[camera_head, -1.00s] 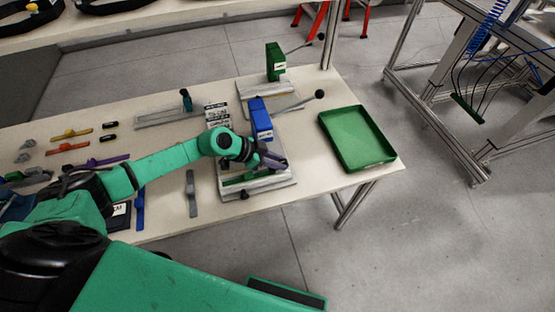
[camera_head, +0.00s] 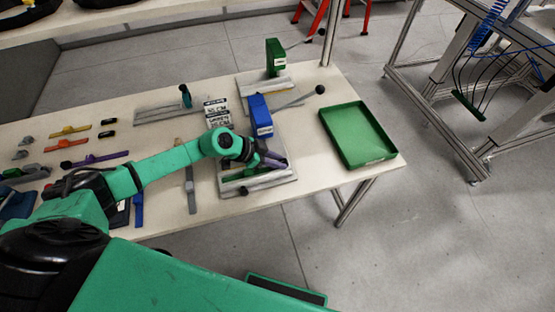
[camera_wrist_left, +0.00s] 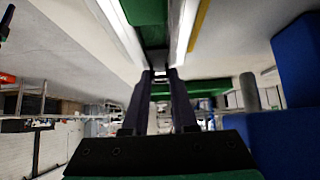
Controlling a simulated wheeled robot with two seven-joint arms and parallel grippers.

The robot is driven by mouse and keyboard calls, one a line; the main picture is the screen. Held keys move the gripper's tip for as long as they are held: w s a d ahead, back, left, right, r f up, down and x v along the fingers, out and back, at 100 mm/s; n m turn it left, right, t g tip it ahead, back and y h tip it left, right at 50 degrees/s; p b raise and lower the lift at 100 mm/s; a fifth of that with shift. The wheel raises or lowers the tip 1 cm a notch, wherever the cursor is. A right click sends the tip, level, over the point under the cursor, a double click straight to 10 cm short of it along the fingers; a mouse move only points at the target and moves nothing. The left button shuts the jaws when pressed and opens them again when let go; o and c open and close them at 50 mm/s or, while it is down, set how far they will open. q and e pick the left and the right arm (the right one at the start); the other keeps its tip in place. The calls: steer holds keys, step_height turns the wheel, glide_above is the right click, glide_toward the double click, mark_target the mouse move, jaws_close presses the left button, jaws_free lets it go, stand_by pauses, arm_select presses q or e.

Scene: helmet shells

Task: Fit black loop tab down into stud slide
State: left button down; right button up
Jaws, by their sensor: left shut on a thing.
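My left gripper (camera_head: 272,158) has dark fingers and reaches over the grey fixture (camera_head: 285,178) under the blue press head (camera_head: 259,112). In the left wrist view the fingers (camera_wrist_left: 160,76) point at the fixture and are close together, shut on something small. What they hold is mostly hidden by the fingers, so I cannot make out the black loop tab's shape. A green piece (camera_head: 238,185) lies in the fixture's channel, and green also shows between pale rails in the wrist view (camera_wrist_left: 152,35). I cannot tell the stud slide apart or whether the tab touches it. My right gripper is not in view.
The blue press head stands close beside the gripper, also in the wrist view (camera_wrist_left: 298,60). Its lever has a black knob (camera_head: 320,89). A green press (camera_head: 274,57) stands behind. An empty green tray (camera_head: 357,136) is to the right. Coloured strips lie left.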

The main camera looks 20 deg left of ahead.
arm_select(q)
steer(key=shift+s+f, duration=0.1)
steer(key=c, duration=0.6)
jaws_free()
steer(key=shift+s+f, duration=0.1)
steer(key=shift+a, duration=0.1)
steer(key=b+v, duration=0.1)
steer(key=v, duration=1.3)
steer(key=shift+r, duration=0.4)
steer(key=shift+f, duration=0.1)
